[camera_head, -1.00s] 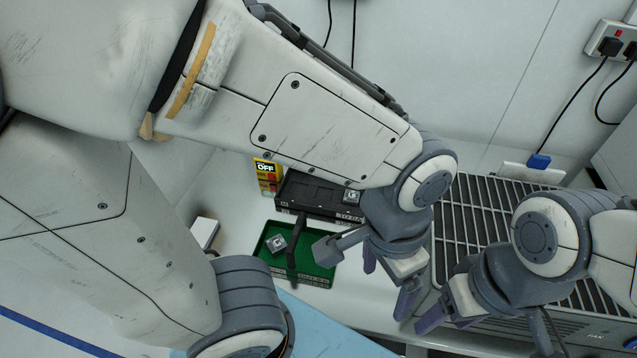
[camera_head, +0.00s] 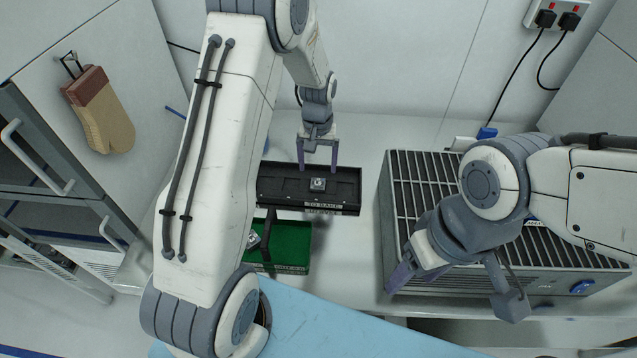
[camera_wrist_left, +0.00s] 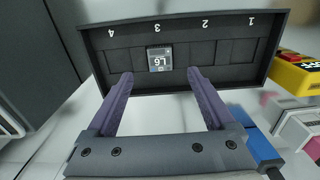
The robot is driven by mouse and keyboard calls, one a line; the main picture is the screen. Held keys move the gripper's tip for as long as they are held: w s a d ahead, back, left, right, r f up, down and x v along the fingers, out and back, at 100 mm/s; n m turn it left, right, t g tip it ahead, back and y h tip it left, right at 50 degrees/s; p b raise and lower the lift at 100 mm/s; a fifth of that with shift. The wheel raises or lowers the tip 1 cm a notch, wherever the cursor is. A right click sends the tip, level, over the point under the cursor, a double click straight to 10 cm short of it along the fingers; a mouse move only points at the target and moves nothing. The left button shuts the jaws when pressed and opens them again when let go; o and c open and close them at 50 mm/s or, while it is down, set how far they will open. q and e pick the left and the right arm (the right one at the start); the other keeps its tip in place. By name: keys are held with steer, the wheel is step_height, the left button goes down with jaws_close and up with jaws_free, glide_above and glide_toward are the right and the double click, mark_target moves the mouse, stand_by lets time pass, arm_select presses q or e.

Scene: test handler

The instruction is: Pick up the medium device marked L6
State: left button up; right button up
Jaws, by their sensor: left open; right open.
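The device marked L6 (camera_wrist_left: 159,60) is a small grey square chip. It lies in the slot labelled 3 of a black tray, and it also shows in the head view (camera_head: 317,184). The black tray (camera_head: 345,208) has "TO BAKE" on its front edge; in the left wrist view its numbered rim (camera_wrist_left: 225,20) is at the top. My left gripper (camera_head: 320,168) is open and empty above the tray's back edge. In the wrist view its purple fingers (camera_wrist_left: 158,80) point toward the device, one on either side, apart from it. My right gripper (camera_head: 440,285) is open and empty over the rack's front left.
A green tray (camera_head: 292,240) stands before the black tray, with a small grey chip (camera_head: 253,239) in it. A grated grey machine (camera_head: 400,200) is on the right. A yellow box (camera_wrist_left: 297,72) stands beside the black tray. A mitt (camera_head: 105,120) hangs on the left.

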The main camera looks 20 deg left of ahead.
mark_target(318, 186)
arm_select(q)
steer(key=shift+f, duration=0.85)
steer(key=f+p, duration=0.1)
steer(key=f, duration=0.1)
steer(key=f+p, duration=0.1)
steer(key=f, duration=0.1)
steer(key=shift+s+d+f, duration=0.1)
steer(key=shift+s+f, duration=0.1)
steer(key=shift+f, duration=0.5)
jaws_close()
